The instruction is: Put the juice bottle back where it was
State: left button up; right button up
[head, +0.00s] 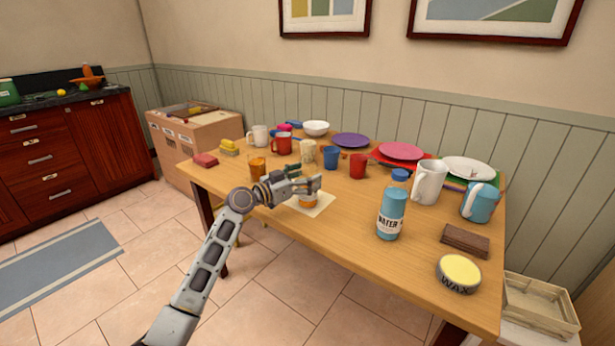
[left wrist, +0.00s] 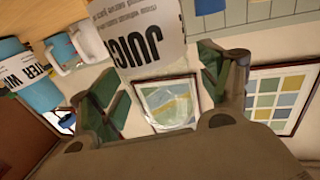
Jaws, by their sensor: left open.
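The juice bottle shows in the left wrist view as a white label (left wrist: 140,35) with "JUICE" on it, upside down in that picture. It lies across the gap between the fingers of my left gripper (left wrist: 158,80). In the head view the left gripper (head: 308,184) is open over a pale square mat (head: 318,208) at the table's front edge. An orange part of the juice bottle (head: 307,201) shows just below the fingers. The gripper hides most of the bottle there. I cannot tell whether the fingers touch it. My right gripper is not in view.
On the wooden table (head: 350,225), an orange glass (head: 257,167) and several cups stand left of and behind the gripper.

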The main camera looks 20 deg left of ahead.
pick_arm(q)
jog(key=v, duration=1.1)
jog(key=shift+s, duration=0.15)
